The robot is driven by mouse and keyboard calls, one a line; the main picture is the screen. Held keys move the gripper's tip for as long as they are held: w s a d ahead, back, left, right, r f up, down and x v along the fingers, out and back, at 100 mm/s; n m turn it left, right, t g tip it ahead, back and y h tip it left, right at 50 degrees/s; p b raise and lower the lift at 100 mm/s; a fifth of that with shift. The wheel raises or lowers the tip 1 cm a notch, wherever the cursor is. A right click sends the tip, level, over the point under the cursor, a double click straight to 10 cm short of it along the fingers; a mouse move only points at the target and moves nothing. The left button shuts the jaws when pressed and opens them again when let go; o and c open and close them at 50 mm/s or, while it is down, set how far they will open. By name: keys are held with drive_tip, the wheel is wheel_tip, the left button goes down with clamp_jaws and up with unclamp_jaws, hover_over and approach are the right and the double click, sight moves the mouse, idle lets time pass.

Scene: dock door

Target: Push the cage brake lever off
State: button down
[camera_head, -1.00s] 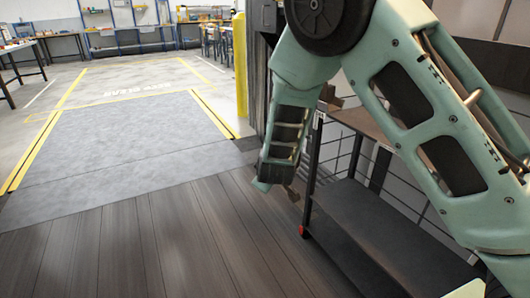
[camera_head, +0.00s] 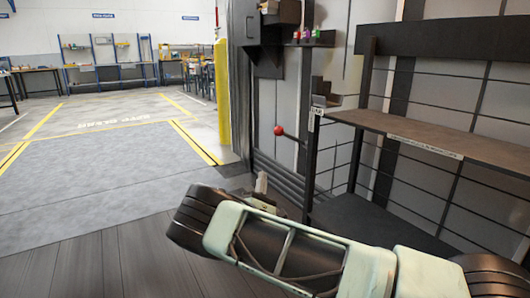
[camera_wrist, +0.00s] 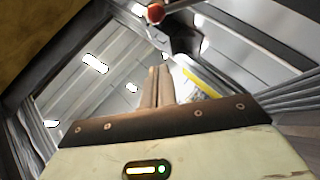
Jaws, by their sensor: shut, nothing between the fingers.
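The brake lever (camera_head: 291,135) is a thin dark rod with a red ball knob on its end. In the wrist view the red knob (camera_wrist: 155,13) is at the top edge, beyond my fingertips. My gripper (camera_head: 262,176) is below the knob, apart from it, with fingers pointing up. In the wrist view its fingers (camera_wrist: 155,72) are together and empty. My arm hides the foot of the cage post.
The cage (camera_head: 420,136) has a brown upper shelf, a dark lower shelf and mesh sides. A dark wall box (camera_head: 266,22) and a small shelf with bottles (camera_head: 312,38) are behind. A yellow post (camera_head: 222,95) stands left. The floor at left is clear.

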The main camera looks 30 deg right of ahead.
idle(0.3)
drive_tip(key=s+d+r+b+x, duration=0.1)
drive_tip(key=b+x, duration=0.3)
drive_tip(key=x, duration=0.9)
drive_tip(key=shift+s+r, duration=0.2)
drive_tip(key=shift+s, duration=0.55)
